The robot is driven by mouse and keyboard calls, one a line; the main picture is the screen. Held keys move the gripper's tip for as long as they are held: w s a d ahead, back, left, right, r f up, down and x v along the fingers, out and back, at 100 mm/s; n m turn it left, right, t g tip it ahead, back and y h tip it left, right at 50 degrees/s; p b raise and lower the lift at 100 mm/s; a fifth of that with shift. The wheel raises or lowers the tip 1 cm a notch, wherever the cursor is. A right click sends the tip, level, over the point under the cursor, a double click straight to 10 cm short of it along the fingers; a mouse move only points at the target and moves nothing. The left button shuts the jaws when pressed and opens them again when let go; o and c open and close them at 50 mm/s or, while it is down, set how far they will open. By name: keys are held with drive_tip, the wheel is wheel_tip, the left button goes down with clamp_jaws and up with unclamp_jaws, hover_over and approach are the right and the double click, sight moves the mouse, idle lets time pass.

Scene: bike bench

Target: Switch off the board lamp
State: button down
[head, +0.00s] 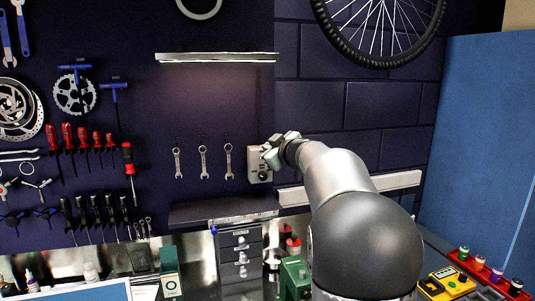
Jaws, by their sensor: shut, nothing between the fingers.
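The board lamp (214,58) is a long thin bar high on the dark tool board. A pale glow lies on the board just below it, so it looks lit. A pale switch box (258,173) is mounted on the board's right edge, below the lamp. My gripper (269,154) is shut and empty at the right side of the box, reaching in from the right. It overlaps the box in this view and hides part of it. I cannot tell whether the fingertips touch it. The switch's own position is not clear.
Several wrenches (203,162) hang left of the box. A shelf (222,211) juts out below, above a small drawer cabinet (239,258). A bicycle wheel (380,30) hangs at upper right. A pale rail (393,182) runs along the wall behind my arm.

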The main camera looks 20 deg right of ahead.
sight(258, 152)
drive_tip(key=shift+w, duration=0.1)
drive_tip(key=w+f, duration=0.1)
drive_tip(key=w, duration=0.1)
drive_tip(key=w+d+f+p, duration=0.1)
drive_tip(key=w, duration=0.2)
drive_tip(key=w+f+p, duration=0.1)
drive_tip(key=w, duration=0.2)
drive_tip(key=shift+d+f, duration=0.15)
drive_tip(key=shift+f, duration=0.25)
drive_tip(key=shift+d+f, duration=0.15)
drive_tip(key=shift+f, duration=0.2)
